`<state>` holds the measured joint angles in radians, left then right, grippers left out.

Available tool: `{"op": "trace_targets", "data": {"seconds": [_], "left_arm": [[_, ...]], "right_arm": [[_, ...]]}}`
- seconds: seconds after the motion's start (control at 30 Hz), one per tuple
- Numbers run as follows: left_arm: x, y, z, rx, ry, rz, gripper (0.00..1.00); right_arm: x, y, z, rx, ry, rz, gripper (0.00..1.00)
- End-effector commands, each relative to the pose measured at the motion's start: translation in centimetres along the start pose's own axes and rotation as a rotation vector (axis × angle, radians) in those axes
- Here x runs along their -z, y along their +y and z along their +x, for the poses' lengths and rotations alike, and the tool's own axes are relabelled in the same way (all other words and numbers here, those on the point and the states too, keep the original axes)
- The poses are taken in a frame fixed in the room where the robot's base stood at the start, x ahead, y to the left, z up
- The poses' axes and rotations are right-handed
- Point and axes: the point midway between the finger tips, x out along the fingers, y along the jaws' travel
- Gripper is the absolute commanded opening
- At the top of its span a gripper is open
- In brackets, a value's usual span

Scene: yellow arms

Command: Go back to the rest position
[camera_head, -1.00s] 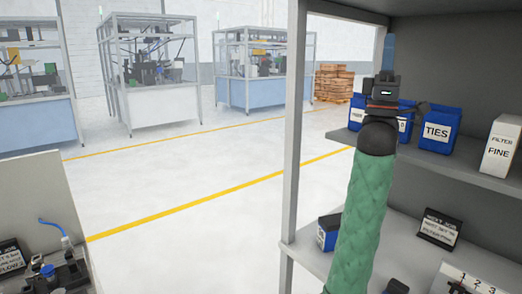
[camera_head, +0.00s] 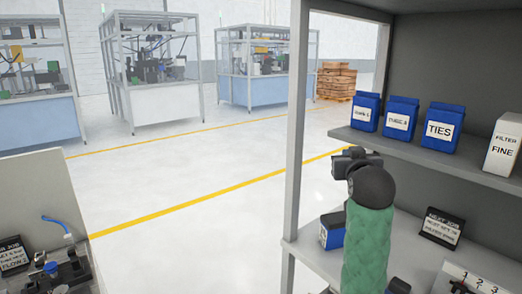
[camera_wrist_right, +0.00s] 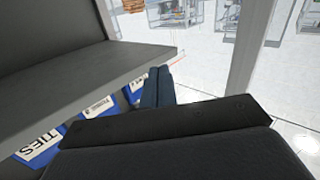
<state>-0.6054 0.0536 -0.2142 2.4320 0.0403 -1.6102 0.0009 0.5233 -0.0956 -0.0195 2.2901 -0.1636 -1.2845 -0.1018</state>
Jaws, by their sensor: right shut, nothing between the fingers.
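My right arm, in a green sleeve (camera_head: 368,245), stands in front of the shelf unit. Its dark wrist and gripper (camera_head: 356,160) are at the level of the upper shelf's front edge, left of the blue boxes; the fingers are hidden in the head view. In the right wrist view the two blue-grey fingers (camera_wrist_right: 158,86) are together and hold nothing. My left gripper is not in view.
The upper shelf (camera_head: 470,170) carries blue boxes, one the TIES box (camera_head: 440,130), and a white filter box (camera_head: 503,143). A blue box (camera_head: 332,230) and a black sign (camera_head: 441,227) are on the lower shelf. The grey post (camera_head: 297,120) is close left. Open floor lies beyond.

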Motion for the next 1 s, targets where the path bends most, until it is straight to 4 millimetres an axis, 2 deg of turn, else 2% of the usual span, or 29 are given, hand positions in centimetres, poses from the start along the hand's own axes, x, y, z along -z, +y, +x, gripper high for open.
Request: {"op": "trace_targets", "data": {"seconds": [0.03, 0.1, 0.4, 0.6, 0.87, 1.0], "left_arm": [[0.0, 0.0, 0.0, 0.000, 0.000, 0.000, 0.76], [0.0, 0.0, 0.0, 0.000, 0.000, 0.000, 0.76], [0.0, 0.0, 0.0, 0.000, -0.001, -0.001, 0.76], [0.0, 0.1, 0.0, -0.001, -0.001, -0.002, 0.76], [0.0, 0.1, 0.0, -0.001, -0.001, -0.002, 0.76], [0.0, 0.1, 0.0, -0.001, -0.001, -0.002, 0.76]], "right_arm": [[-3.0, -1.0, -0.5, 0.030, -0.072, 0.017, 0.00], [-6.7, -2.2, -1.4, 0.067, -0.162, 0.038, 0.00], [-20.5, -6.1, -6.9, 0.188, -0.478, 0.041, 0.00], [-28.2, -7.9, -11.4, 0.252, -0.630, 0.014, 0.00], [-36.5, -9.4, -17.6, 0.311, -0.779, -0.009, 0.00], [-40.8, -9.9, -21.4, 0.332, -0.862, -0.021, 0.00]]}}
